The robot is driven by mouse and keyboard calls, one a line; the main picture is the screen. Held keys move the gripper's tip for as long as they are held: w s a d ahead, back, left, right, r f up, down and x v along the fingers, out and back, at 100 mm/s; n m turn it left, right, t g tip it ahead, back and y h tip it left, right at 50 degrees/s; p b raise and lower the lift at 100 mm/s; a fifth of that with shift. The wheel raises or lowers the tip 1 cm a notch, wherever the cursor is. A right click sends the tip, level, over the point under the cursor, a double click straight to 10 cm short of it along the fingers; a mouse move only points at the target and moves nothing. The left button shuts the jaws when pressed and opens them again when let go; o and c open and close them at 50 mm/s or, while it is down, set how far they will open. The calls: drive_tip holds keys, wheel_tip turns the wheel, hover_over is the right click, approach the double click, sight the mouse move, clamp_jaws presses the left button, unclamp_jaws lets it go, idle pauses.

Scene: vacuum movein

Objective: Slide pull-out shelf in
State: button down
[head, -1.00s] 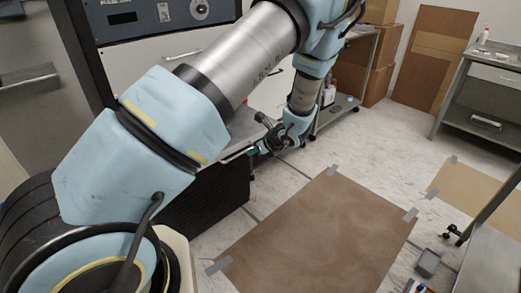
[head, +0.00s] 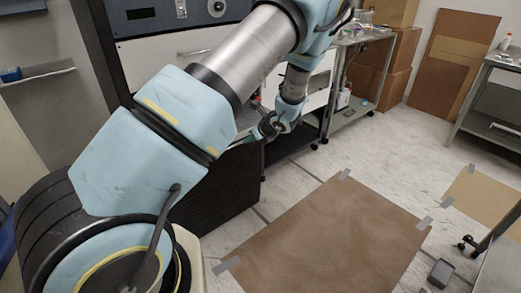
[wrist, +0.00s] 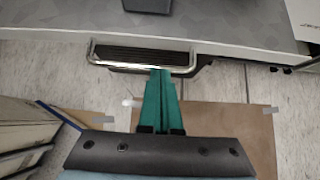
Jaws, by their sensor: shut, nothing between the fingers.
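A grey speckled surface (wrist: 110,22), possibly the pull-out shelf, spans the top of the wrist view. A chrome bar handle (wrist: 143,69) with a black ribbed part is at its near edge. My gripper (wrist: 161,73) has its green fingers together, with their tips at the handle's lower edge; I cannot tell whether they touch it. In the head view my gripper (head: 277,124) is small and dark, low beside the white cabinet front (head: 165,55). A black panel (head: 215,190) stands left of it, partly behind my arm. My arm hides much of the cabinet.
A brown taped mat (head: 325,240) lies on the floor in front. A metal cart (head: 350,115) stands behind the gripper, with cardboard boxes (head: 385,65) beyond. A bench (head: 490,110) is at the right. Pale floor (head: 400,155) between them is clear.

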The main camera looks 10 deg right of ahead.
drive_tip(key=w+a+p, duration=0.1)
drive_tip(key=w+a, duration=0.2)
drive_tip(key=w, duration=0.3)
drive_tip(key=w+a+p, duration=0.1)
drive_tip(key=w+a, duration=0.2)
drive_tip(key=w, duration=0.4)
drive_tip(key=w+a+p, duration=0.1)
drive_tip(key=w+a, duration=0.2)
drive_tip(key=w, duration=0.3)
drive_tip(key=shift+w+a, duration=0.15)
drive_tip(key=shift+w, duration=0.1)
drive_tip(key=shift+a, duration=0.1)
drive_tip(key=shift+r, duration=0.1)
